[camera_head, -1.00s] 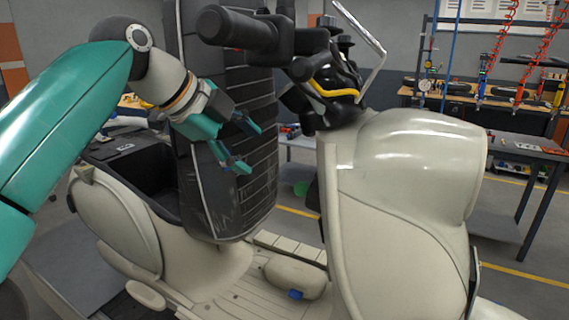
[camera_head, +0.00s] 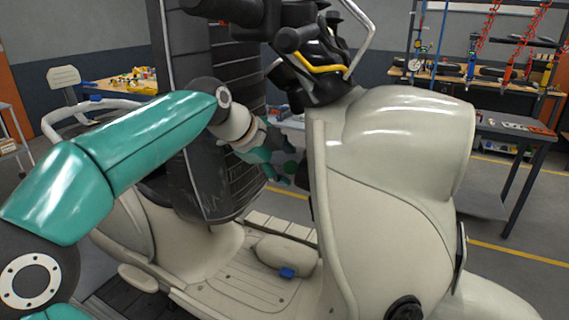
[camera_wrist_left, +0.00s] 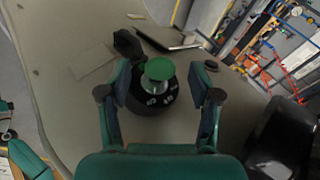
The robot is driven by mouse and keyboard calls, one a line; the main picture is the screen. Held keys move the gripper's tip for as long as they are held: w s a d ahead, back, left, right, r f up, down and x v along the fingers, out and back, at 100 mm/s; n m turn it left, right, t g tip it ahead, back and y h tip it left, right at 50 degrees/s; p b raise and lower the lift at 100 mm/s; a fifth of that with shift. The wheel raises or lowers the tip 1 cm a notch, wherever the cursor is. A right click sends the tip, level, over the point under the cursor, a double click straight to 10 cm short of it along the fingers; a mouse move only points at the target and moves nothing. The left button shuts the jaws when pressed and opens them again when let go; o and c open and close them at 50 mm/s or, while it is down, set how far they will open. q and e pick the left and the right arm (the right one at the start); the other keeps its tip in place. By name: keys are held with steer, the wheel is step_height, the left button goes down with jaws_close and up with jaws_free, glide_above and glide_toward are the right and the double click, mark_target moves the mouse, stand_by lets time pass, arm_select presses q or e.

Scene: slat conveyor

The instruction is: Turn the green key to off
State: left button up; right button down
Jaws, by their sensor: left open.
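The green key (camera_wrist_left: 158,69) shows in the left wrist view as a round green top on a shiny stem. It stands in a black round switch (camera_wrist_left: 152,101) with white markings, set in the scooter's pale inner panel. My left gripper (camera_wrist_left: 160,80) is open, with one finger on each side of the key and a gap to it on both sides. In the head view my left gripper (camera_head: 287,166) is behind the front shield, close to its inner face. There the switch is hidden. My right gripper is out of view.
The cream scooter (camera_head: 390,200) fills the middle. A workbench with hanging tools (camera_head: 480,85) stands back right.

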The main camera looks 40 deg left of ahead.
arm_select(q)
steer(key=shift+w+f, duration=0.3)
